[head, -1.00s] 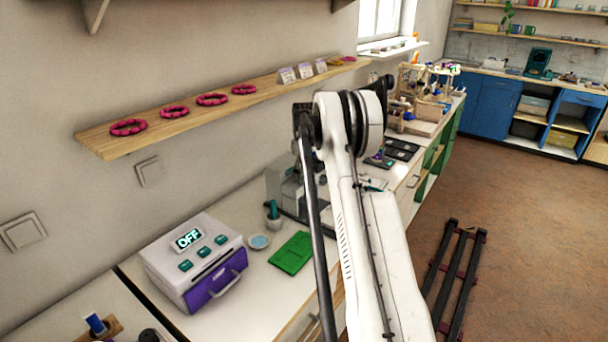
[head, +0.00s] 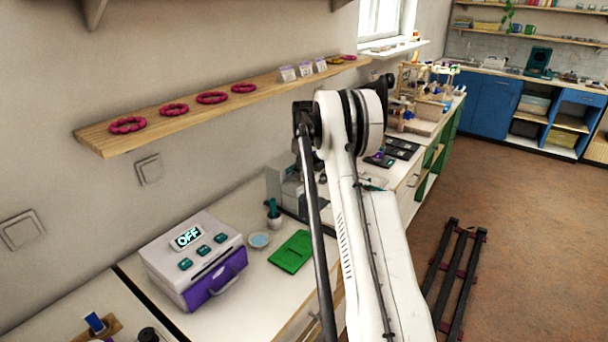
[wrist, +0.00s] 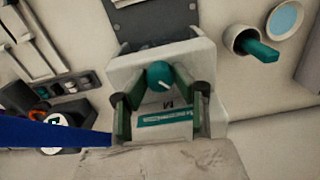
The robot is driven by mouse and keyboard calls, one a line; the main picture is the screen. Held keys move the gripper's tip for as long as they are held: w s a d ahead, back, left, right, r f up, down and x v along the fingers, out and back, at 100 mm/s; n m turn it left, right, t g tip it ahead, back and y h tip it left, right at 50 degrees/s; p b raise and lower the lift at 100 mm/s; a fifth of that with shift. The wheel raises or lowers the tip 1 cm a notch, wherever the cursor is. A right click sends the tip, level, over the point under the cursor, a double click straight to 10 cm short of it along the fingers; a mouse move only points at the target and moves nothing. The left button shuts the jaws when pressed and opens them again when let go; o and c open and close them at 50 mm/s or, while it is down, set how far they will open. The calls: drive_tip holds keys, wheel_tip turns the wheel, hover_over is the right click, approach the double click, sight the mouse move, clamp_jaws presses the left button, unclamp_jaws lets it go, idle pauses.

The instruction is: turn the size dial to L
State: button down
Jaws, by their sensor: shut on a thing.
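The size dial (wrist: 159,73) is a round teal knob on a pale machine (wrist: 125,70) in the wrist view. A white pointer mark on the dial points down and slightly right in the picture. A letter M shows just below it, above a teal label strip (wrist: 165,118); I cannot make out an L. My gripper (wrist: 161,84) has its two green-padded fingers on either side of the dial and is shut on it. In the head view the grey machine (head: 284,184) stands partly behind my white arm, which hides the gripper and dial.
A pot (head: 273,217) with a teal tool, a small blue dish (head: 259,240) and a green board (head: 291,252) lie near the machine. A purple-fronted box (head: 215,284) reading OFF stands to their left. A shelf (head: 190,108) with pink rings runs above.

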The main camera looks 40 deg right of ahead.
sight(304, 173)
drive_tip(key=m+b, duration=0.2)
drive_tip(key=m, duration=0.2)
drive_tip(key=shift+f, duration=0.1)
drive_tip(key=m+b, duration=0.2)
drive_tip(key=m, duration=0.2)
drive_tip(key=shift+m, duration=0.3)
drive_tip(key=m+b, duration=0.1)
drive_tip(key=m, duration=0.3)
drive_tip(key=shift+m, duration=0.3)
drive_tip(key=shift+m+b, duration=0.5)
drive_tip(key=shift+m, duration=1.5)
drive_tip(key=c, duration=1.4)
unclamp_jaws()
wheel_tip(304, 173, up, 12)
drive_tip(key=shift+r, duration=0.15)
